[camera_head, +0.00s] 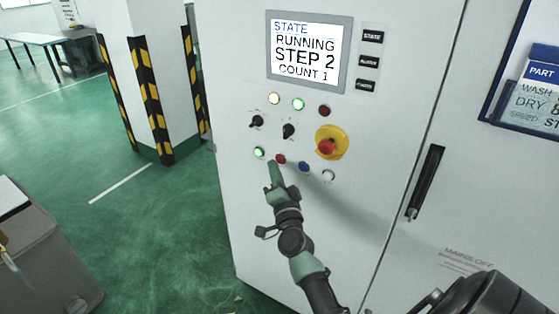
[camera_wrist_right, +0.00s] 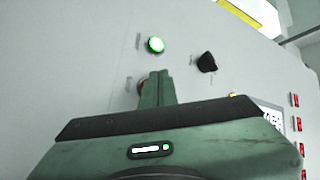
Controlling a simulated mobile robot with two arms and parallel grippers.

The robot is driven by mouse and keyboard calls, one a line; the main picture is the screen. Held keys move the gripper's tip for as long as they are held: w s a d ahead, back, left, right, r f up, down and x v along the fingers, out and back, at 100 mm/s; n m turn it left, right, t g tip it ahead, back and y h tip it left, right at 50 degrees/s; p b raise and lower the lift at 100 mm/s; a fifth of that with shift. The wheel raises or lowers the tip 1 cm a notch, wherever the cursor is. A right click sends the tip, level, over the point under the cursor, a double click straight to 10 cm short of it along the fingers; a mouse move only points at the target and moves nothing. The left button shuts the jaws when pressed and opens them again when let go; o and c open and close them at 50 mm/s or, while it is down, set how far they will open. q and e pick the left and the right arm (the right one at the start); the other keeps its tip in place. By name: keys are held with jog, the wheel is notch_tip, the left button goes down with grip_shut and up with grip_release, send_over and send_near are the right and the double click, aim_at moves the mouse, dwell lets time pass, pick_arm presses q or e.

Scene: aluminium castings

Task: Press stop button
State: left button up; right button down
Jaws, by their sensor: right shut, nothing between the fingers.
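The control panel on the white cabinet (camera_head: 235,85) carries a row of buttons. A small red button (camera_head: 281,159) sits just right of a lit green button (camera_head: 258,152). My right gripper (camera_head: 272,165) is shut and empty, its fingertips at the red button's lower left edge in the head view. In the right wrist view, the shut fingers (camera_wrist_right: 159,88) partly cover a reddish button (camera_wrist_right: 142,87), with the lit green button (camera_wrist_right: 156,45) beyond them. I cannot tell whether the fingertips touch the red button. My left gripper is not in view.
A red mushroom knob (camera_head: 326,147) on a yellow disc is to the right, above blue (camera_head: 304,167) and white (camera_head: 328,176) buttons. Black selector knobs (camera_head: 288,131) sit above. The screen (camera_head: 307,50) reads RUNNING, STEP 2, COUNT 1. Open green floor lies left.

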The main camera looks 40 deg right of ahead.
jog(key=shift+w+d, duration=0.15)
jog(key=shift+d, duration=0.25)
jog(key=shift+w+d, duration=0.15)
jog(key=shift+d, duration=0.25)
dwell(0.8)
dwell(0.3)
jog(key=shift+s+a, duration=0.35)
jog(key=shift+a, duration=0.4)
jog(key=a, duration=0.1)
jog(key=s+a+p, duration=0.1)
jog(key=a, duration=0.1)
jog(key=s+a, duration=0.1)
jog(key=shift+a+p, duration=0.35)
